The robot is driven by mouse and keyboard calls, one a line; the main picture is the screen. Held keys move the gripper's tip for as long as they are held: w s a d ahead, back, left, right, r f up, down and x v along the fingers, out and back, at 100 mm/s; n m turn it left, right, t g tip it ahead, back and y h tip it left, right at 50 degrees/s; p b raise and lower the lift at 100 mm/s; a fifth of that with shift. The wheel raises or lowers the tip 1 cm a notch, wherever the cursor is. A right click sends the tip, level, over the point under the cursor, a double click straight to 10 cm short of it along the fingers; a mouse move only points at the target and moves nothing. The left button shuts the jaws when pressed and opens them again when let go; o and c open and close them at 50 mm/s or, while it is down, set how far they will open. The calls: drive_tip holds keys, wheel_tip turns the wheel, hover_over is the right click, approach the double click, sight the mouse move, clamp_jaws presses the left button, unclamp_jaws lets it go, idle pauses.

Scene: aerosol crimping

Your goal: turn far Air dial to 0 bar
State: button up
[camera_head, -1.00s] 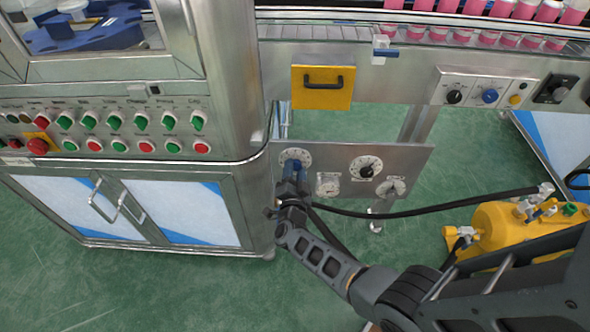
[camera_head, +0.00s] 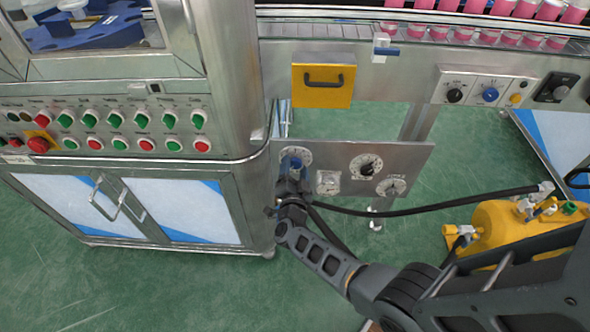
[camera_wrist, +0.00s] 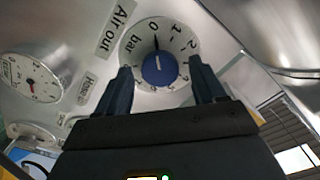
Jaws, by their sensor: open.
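The far Air dial (camera_head: 297,153) is a white round scale with a blue knob, at the left end of the grey panel in the head view. In the wrist view the dial (camera_wrist: 181,38) is beside an "Air out" label, with the blue knob (camera_wrist: 159,69) in its middle. A thin black pointer on it points at or very near the 0. My gripper (camera_wrist: 164,84) is open, its two dark fingers on either side of the blue knob with visible gaps. In the head view my gripper (camera_head: 291,176) is just in front of the dial's lower part.
On the same panel are a gauge (camera_head: 328,182), a black-knobbed dial (camera_head: 366,167) and another dial (camera_head: 391,186) to the right. The steel cabinet (camera_head: 240,195) is close on the left. A black hose (camera_head: 430,210) runs to a yellow tank (camera_head: 500,232).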

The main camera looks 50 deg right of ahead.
drive_tip(key=p+v, duration=0.1)
drive_tip(key=v, duration=0.6)
drive_tip(key=shift+s+a, duration=0.3)
idle(0.3)
drive_tip(key=s+a+r+n+t+y, duration=0.3)
drive_tip(key=s+a+r+n+y, duration=0.25)
drive_tip(key=s, duration=0.45)
drive_tip(key=s+a+r+n+t+y, duration=0.35)
drive_tip(key=s+r+n, duration=0.2)
drive_tip(key=s, duration=0.35)
drive_tip(key=s+a+r+n+g+y, duration=0.1)
drive_tip(key=s+a+r+n+y, duration=0.1)
drive_tip(key=s+r, duration=0.4)
drive_tip(key=s+a+r+n+g+y, duration=0.1)
drive_tip(key=s+a+r+n+y, duration=0.2)
drive_tip(key=r, duration=0.8)
drive_tip(key=shift+s+a+r+n+g, duration=0.4)
drive_tip(key=shift+s+a+n, duration=0.8)
drive_tip(key=shift+s+n, duration=0.65)
